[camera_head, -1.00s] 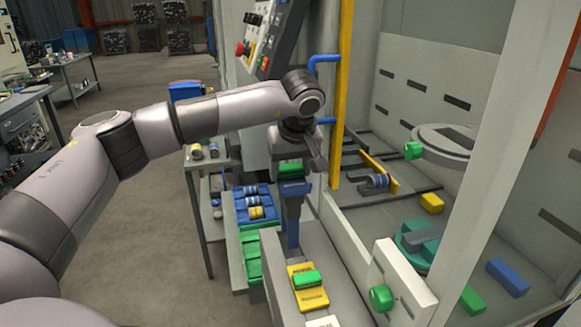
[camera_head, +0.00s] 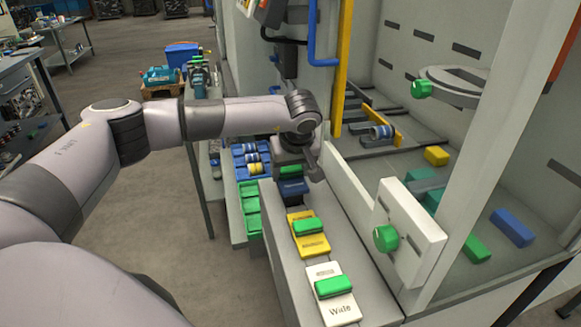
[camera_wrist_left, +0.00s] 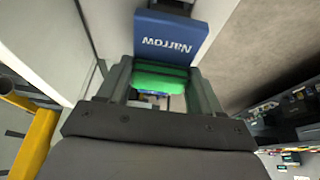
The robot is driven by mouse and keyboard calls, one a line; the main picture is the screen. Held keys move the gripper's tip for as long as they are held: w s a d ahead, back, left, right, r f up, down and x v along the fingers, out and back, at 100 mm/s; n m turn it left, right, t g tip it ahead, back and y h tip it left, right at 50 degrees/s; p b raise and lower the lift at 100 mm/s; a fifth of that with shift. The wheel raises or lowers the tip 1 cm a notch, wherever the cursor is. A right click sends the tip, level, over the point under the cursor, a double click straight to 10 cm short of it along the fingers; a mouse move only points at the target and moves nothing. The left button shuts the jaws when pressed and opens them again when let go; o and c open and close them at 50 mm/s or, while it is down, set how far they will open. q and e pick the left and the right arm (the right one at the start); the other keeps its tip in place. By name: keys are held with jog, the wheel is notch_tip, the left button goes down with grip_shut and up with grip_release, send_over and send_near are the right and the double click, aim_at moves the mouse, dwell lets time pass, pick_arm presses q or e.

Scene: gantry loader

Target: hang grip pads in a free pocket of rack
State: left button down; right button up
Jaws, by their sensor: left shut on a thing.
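My left gripper (camera_head: 292,158) is shut on the green grip (camera_wrist_left: 160,78) of a blue plate marked "Narrow" (camera_wrist_left: 172,38). In the head view the blue plate (camera_head: 293,187) is at the far end of the grey rack (camera_head: 285,275), in line with the other plates. Its lower part is hidden, so I cannot tell how deep it sits. A yellow plate (camera_head: 308,245) with a green grip sits in the rack nearer to me. A white plate marked "Wide" (camera_head: 338,308), also with a green grip, sits nearest. My right gripper is not in view.
Left of the rack are blue trays (camera_head: 250,158) with rolls and green trays (camera_head: 250,200) below. The machine's white panel with a green knob (camera_head: 386,238) and a yellow post (camera_head: 343,75) stand close on the right. The floor at left is open.

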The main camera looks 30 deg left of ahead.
aim_at(291, 177)
pick_arm(q)
jog(key=shift+f+b, duration=1.15)
jog(key=shift+f, duration=0.45)
jog(key=shift+c, duration=0.5)
grip_release()
jog(key=v, duration=0.7)
